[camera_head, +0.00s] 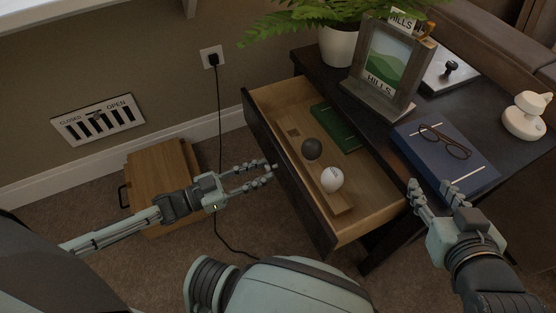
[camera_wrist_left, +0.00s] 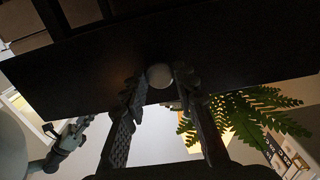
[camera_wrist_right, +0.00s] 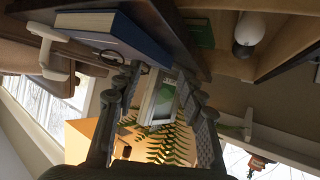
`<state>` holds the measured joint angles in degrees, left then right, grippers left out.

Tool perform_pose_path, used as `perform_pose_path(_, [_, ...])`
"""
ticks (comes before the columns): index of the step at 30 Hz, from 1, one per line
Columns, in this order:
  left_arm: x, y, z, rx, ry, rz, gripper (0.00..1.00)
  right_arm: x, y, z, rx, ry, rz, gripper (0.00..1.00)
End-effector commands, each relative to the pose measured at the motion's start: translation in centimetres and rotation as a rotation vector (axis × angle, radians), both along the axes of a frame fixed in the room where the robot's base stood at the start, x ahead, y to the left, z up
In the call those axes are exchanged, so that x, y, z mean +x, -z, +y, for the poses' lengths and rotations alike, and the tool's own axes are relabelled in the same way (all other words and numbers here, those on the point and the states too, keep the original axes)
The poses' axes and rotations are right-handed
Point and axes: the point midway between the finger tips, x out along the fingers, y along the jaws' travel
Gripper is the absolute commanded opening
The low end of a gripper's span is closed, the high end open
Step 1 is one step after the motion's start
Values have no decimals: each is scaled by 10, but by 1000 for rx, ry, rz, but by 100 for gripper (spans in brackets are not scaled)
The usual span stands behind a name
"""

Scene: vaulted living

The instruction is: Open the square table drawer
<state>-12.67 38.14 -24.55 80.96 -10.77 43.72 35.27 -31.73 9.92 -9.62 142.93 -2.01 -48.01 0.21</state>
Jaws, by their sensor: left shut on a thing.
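The square table (camera_head: 470,90) is dark wood, and its drawer (camera_head: 375,205) is pulled well out toward the left, showing a light wooden inside. My left gripper (camera_head: 268,174) is at the middle of the drawer's dark front. In the left wrist view, my left gripper (camera_wrist_left: 160,88) is shut on a pale round knob (camera_wrist_left: 160,74) on the dark drawer front (camera_wrist_left: 230,55). In the head view the knob is hidden by the fingers. My right gripper (camera_head: 434,186) is open and empty beside the table's near edge, close to the blue book (camera_head: 425,165).
The drawer holds a green book (camera_head: 336,128), a dark ball (camera_head: 312,149) and a white ball (camera_head: 332,179). On the tabletop are a picture frame (camera_head: 385,70), glasses (camera_head: 445,143) and a white object (camera_head: 525,115). A wooden box (camera_head: 160,160) stands on the floor behind my left arm.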

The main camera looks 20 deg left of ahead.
Motion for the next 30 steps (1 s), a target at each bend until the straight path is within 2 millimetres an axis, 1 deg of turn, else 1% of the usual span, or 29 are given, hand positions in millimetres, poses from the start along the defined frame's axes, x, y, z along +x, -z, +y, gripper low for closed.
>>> perform_pose_path(1, [-6, -1, 6, 1, 1, 2, 0, -4, 5, -6, -15, 10, 36, 40])
perform_pose_path(3, [-12, -2, 12, -1, 0, 1, 0, -8, 12, -12, -31, 22, 77, 40])
perform_pose_path(9, [-22, -1, 23, 0, 0, -1, 0, -17, 25, -23, -57, 41, 147, 40])
perform_pose_path(22, [-25, -1, 25, -1, 0, -2, 0, -19, 28, -26, -63, 47, 164, 40])
perform_pose_path(23, [-25, -1, 25, -1, 0, -2, 29, -19, 28, -26, -63, 47, 164, 40])
perform_pose_path(28, [-25, 0, 25, 0, 0, -1, 50, -19, 28, -26, -63, 47, 164, 40])
perform_pose_path(30, [-25, 0, 25, 0, 0, -1, 50, -19, 28, -26, -63, 47, 164, 40])
